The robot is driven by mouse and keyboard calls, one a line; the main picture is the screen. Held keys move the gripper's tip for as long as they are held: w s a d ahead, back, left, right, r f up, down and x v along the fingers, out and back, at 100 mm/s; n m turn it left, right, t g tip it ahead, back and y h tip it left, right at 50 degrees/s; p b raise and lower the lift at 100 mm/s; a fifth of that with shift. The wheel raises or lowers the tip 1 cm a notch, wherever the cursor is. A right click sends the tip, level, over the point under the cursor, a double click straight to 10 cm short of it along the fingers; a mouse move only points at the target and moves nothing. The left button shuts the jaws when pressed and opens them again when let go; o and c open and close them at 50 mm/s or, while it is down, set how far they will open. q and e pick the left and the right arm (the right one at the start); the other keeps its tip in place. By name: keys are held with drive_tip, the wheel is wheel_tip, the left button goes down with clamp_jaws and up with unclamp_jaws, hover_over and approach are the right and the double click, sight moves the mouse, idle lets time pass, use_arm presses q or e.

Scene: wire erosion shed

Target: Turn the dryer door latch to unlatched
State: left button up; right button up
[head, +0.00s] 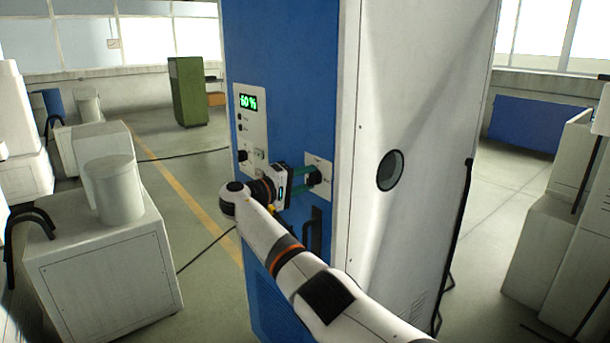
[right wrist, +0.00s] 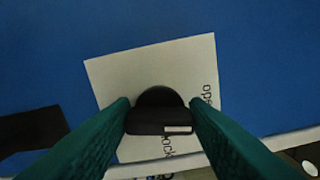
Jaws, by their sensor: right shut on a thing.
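The dryer is a tall blue and white cabinet (head: 390,60). Its door latch (head: 315,178) is a black knob on a small white plate (head: 318,165) on the blue face. In the right wrist view the latch (right wrist: 158,112) shows a dark bar with a white mark near its lower right end. The plate (right wrist: 115,75) there carries "open" at the right and a partly hidden word ending in "ock" below. My right gripper (head: 306,179) is shut on the latch, with a green finger on either side of the bar. My left gripper is out of view.
A control panel (head: 250,115) with a green "60 %" display sits left of the latch. A dark handle (head: 316,230) is below it. White machines (head: 100,240) stand at the left, with cables on the floor between. A green cabinet (head: 188,92) stands behind.

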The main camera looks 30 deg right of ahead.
drive_tip(key=shift+r+n+p, duration=0.1)
drive_tip(key=shift+n+p, duration=0.4)
drive_tip(key=shift+n, duration=0.6)
drive_tip(key=o, duration=1)
drive_tip(key=shift+w, duration=0.1)
drive_tip(key=shift+a+f, duration=0.1)
drive_tip(key=shift+f, duration=0.1)
drive_tip(key=a+b, duration=0.1)
drive_tip(key=a, duration=0.3)
drive_tip(key=a+b, duration=0.1)
drive_tip(key=a, duration=0.3)
drive_tip(key=s+a+b, duration=0.1)
drive_tip(key=a+b, duration=0.1)
drive_tip(key=a, duration=0.2)
